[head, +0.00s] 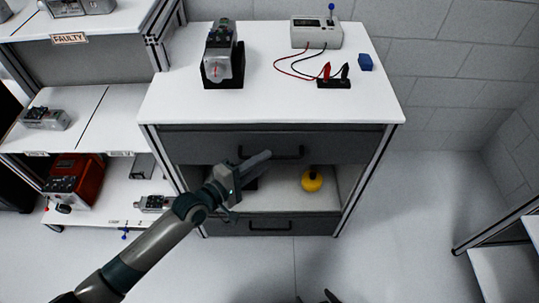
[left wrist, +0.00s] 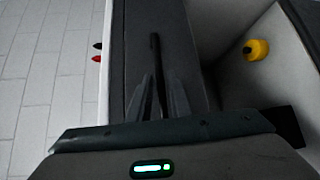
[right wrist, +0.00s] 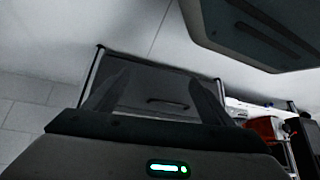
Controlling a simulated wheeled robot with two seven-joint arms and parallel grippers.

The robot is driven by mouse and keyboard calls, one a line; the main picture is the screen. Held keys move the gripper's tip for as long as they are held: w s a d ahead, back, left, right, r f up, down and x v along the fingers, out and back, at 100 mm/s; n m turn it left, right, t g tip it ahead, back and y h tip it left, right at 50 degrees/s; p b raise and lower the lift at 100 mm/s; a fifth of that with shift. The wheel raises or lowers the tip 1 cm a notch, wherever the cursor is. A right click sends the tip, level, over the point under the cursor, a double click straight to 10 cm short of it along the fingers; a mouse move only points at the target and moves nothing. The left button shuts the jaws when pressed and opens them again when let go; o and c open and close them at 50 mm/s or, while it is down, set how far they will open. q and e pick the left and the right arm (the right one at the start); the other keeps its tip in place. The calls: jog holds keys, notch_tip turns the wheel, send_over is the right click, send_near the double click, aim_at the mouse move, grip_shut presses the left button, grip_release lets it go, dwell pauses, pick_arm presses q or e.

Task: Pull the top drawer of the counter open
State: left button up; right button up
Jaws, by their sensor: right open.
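The white-topped counter (head: 275,95) stands ahead. Its top drawer (head: 340,148) has a dark front that looks flush under the counter top. Its black bar handle (head: 290,154) also shows in the left wrist view (left wrist: 155,50). My left gripper (head: 255,164) is at the left part of this handle. In the left wrist view its fingers (left wrist: 161,90) are close together, one on each side of the bar, and seem shut on it. My right gripper (right wrist: 157,85) is open and empty, away from the counter. Only its dark tips show at the bottom of the head view.
Below the top drawer is an open bay with a yellow object (head: 312,181), above a lower drawer (head: 270,224). The floor in front is clear.

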pick_arm(q)
jog(key=shift+x, duration=1.55)
pick_arm(e)
jog(key=shift+s+d+f+g, duration=0.35)
jog(key=shift+s+d, duration=0.25)
jog(key=shift+s, duration=0.2)
pick_arm(q)
jog(key=shift+c, duration=0.3)
pick_arm(e)
jog(key=shift+d, duration=0.1)
pick_arm(q)
grip_shut()
pick_arm(e)
jog(key=shift+s, duration=0.1)
